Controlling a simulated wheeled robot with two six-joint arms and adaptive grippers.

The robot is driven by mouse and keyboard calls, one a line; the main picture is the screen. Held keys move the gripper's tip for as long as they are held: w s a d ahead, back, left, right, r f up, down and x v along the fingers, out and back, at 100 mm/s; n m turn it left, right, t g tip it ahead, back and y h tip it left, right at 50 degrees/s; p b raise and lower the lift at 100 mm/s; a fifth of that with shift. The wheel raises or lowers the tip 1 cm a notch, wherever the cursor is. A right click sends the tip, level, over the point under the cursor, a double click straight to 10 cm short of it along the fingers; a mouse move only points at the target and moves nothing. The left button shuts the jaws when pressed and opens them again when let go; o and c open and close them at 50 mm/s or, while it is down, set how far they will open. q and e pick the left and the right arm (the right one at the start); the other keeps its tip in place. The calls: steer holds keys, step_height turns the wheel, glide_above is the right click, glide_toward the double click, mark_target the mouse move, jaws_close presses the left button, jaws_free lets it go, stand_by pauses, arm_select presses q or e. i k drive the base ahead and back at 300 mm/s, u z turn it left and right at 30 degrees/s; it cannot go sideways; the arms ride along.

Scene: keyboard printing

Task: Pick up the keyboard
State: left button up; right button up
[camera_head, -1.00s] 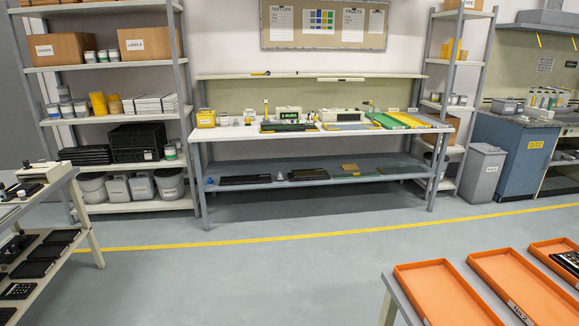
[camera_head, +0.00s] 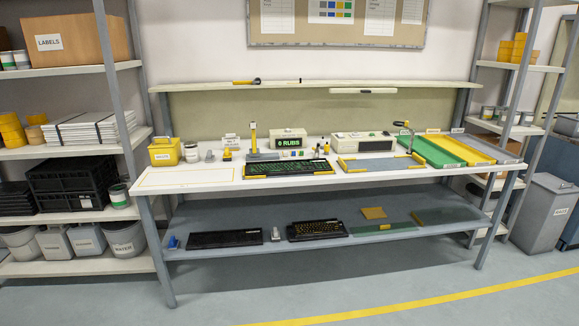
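A dark keyboard (camera_head: 287,168) with a yellow front edge lies on the white workbench top (camera_head: 215,180), left of its middle. Two more dark keyboards lie on the bench's lower shelf: a plain black one (camera_head: 225,239) at the left and one with yellow corners (camera_head: 317,230) nearer the middle. I cannot tell which of them the task names. Neither of my grippers shows in the head view.
A display reading "0 RUBS" (camera_head: 289,140), a yellow bin (camera_head: 164,152) and green (camera_head: 432,152) and yellow (camera_head: 462,150) trays stand on the bench. Shelving with black crates (camera_head: 73,177) is at left, a grey bin (camera_head: 545,212) at right. The floor before the bench is clear.

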mark_target(302, 165)
steer(key=i, duration=1.7)
steer(key=z, duration=1.05)
steer(key=i, duration=2.25)
steer(key=u, duration=1)
